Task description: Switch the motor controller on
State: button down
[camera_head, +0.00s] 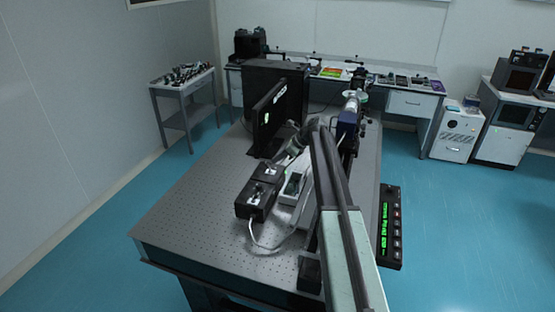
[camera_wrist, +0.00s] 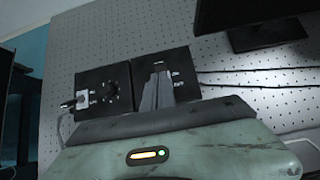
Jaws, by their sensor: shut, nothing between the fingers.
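Two small black boxes (camera_head: 257,198) sit side by side on the perforated optical table, with a pale cable at the near one. They look like motor controller units; I cannot read any label. In the wrist view the left box (camera_wrist: 103,88) has a round dark knob and small light fittings, with a plug at its left side. The right box (camera_wrist: 181,68) is partly hidden behind my gripper (camera_wrist: 159,68). My gripper is shut and empty, its fingertips in front of the right box's face. I cannot tell whether they touch it. The switch state is not readable.
A monitor (camera_head: 267,117) stands behind the boxes. A small pale-edged box (camera_head: 293,187) lies right of them. A black panel with green display text (camera_head: 384,225) is at the table's right edge. Bare table (camera_head: 195,222) lies to the left. Dark cables cross the board in the wrist view.

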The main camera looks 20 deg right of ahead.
jog(key=s+d+r+p, duration=0.1)
jog(key=d+r+p, duration=0.1)
jog(key=r+p, duration=0.3)
jog(key=s+d+r+p, duration=0.2)
jog(key=d+r+p, duration=0.1)
jog(key=r+p, duration=0.3)
jog(key=shift+s+r+p, duration=0.25)
jog(key=shift+r+p, duration=0.05)
jog(key=shift+r, duration=0.05)
